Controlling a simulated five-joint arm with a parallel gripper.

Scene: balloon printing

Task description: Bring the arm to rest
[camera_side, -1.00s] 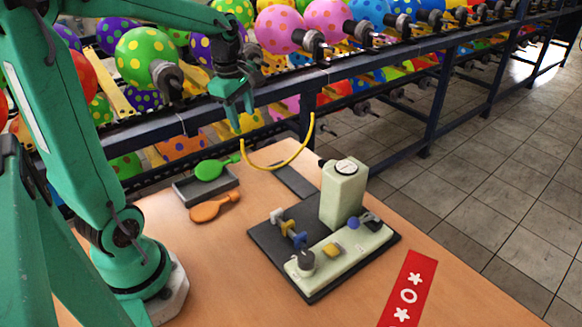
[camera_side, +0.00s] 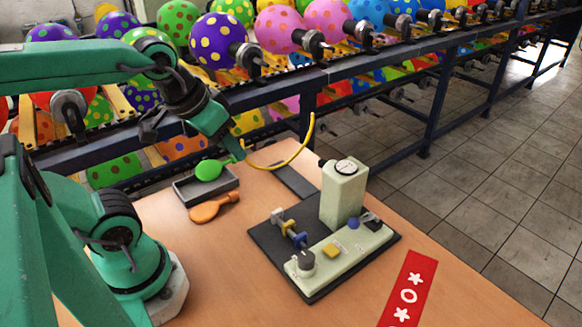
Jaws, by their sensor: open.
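My gripper (camera_side: 236,152) is open and empty. It hangs over the back of the table, just above and behind the green balloon (camera_side: 208,170). The green balloon lies flat in the small grey tray (camera_side: 187,199). An orange balloon (camera_side: 207,211) lies at the tray's front edge. The gripper's fingertips are small in this view and partly overlap the rack behind them.
A pale green gauge device (camera_side: 343,190) stands on a dark base plate on the wooden table (camera_side: 250,270). A yellow curved tube (camera_side: 285,160) arcs close to my gripper. Behind the table runs a balloon rack (camera_side: 330,75). A red printed strip (camera_side: 408,290) lies at the front right.

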